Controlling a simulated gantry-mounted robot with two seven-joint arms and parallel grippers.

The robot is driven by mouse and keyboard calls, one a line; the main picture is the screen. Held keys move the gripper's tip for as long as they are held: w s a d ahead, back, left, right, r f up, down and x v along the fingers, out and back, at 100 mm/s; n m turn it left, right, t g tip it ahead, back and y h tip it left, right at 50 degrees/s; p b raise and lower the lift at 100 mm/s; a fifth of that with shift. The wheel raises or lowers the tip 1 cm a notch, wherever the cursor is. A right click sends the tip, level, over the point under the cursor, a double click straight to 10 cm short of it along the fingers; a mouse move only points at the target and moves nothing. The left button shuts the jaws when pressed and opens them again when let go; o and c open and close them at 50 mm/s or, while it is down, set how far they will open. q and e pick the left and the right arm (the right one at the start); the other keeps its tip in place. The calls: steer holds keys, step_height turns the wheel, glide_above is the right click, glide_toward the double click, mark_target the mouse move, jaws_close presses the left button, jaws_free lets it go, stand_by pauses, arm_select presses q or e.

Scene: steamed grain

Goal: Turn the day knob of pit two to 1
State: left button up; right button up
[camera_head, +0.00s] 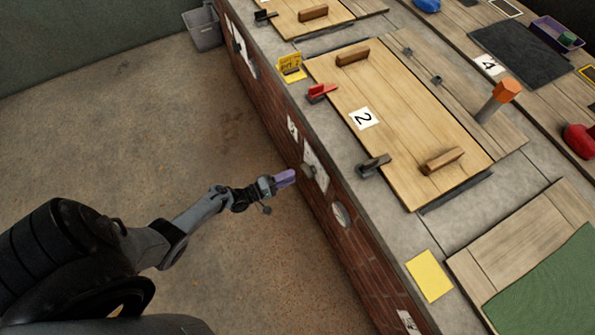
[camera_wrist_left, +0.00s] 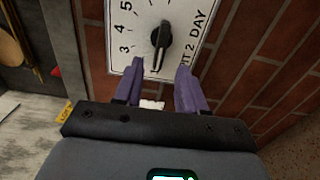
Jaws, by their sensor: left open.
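The day knob (camera_wrist_left: 162,38) of pit two is a dark bar-shaped knob on a white dial plate (camera_wrist_left: 205,12) lettered "2 DAY", on the brick wall. The numbers 3, 4 and 5 show on its left side; the 1 cannot be made out. The bar lies nearly upright in the left wrist view; which end is the pointer is unclear. My left gripper (camera_wrist_left: 160,86), with purple fingers, is open just below the knob in that view, one finger to each side. In the head view my left gripper (camera_head: 285,178) is beside the plate (camera_head: 318,168). My right gripper is out of view.
The brick wall (camera_head: 375,262) carries a round fitting (camera_head: 341,214) near the plate. Above are a wooden lid marked 2 (camera_head: 400,115), a red-handled fitting (camera_head: 321,91), a dark lever (camera_head: 373,164) and a yellow card (camera_head: 429,276). The floor (camera_head: 130,130) beside the wall is clear.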

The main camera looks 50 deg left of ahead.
arm_select(q)
steer(key=v, duration=0.5)
steer(key=shift+p, duration=0.4)
